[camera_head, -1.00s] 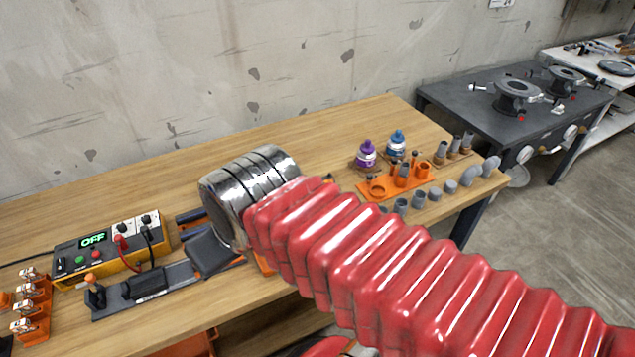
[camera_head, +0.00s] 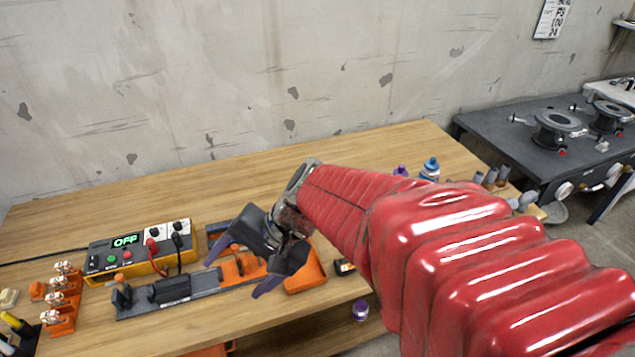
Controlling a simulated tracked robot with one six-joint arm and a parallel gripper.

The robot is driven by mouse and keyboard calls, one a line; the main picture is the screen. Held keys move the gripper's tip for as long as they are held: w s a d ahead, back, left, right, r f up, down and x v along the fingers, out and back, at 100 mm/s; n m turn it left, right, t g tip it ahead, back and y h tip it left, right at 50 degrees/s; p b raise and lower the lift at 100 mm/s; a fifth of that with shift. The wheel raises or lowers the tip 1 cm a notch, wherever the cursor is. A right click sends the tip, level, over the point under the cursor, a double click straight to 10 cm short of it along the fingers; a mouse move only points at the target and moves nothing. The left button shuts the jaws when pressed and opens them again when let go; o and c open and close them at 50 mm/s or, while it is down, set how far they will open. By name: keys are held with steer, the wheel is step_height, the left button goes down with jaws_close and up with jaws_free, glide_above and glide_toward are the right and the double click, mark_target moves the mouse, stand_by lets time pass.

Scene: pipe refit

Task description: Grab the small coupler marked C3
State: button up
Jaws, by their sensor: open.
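No marking C3 can be read, so I cannot tell which part is the small coupler. A few small grey pipe pieces (camera_head: 490,178) stand at the table's right end, partly behind my arm. A grey fitting (camera_head: 526,200) sits near the right edge. My red-sleeved arm hides most of that area. My gripper (camera_head: 240,272) is open and points down and left, in front of the dark rail fixture.
A yellow power box (camera_head: 138,252) reading OFF stands at the left. A dark rail fixture (camera_head: 195,286) and an orange tray (camera_head: 309,272) lie around the gripper. A blue-capped bottle (camera_head: 430,170) stands behind my arm. The table's back middle (camera_head: 210,190) is clear.

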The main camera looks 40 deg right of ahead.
steer(key=w+d+f+m+t+h, duration=0.1)
steer(key=w+d+f+m+t, duration=0.1)
steer(key=w+d+m+t, duration=0.45)
steer(key=w+d+f+m+t, duration=0.1)
steer(key=w+d+f+m, duration=0.2)
steer(key=d+m, duration=0.8)
steer(key=s+d+f+m+h, duration=0.2)
steer(key=d+f+m+h, duration=0.1)
steer(key=d, duration=0.4)
steer(key=s+d+f+m+h, duration=0.3)
steer(key=d+m, duration=0.2)
steer(key=d, duration=0.3)
steer(key=s+d+f+m+h, duration=0.2)
steer(key=d+f+m+h, duration=0.1)
steer(key=d, duration=0.5)
steer(key=shift+s+f+m+t, duration=0.25)
steer(key=shift+s+m, duration=0.1)
steer(key=shift+m, duration=0.2)
steer(key=shift+x, duration=4.3)
steer(key=shift+r, duration=0.1)
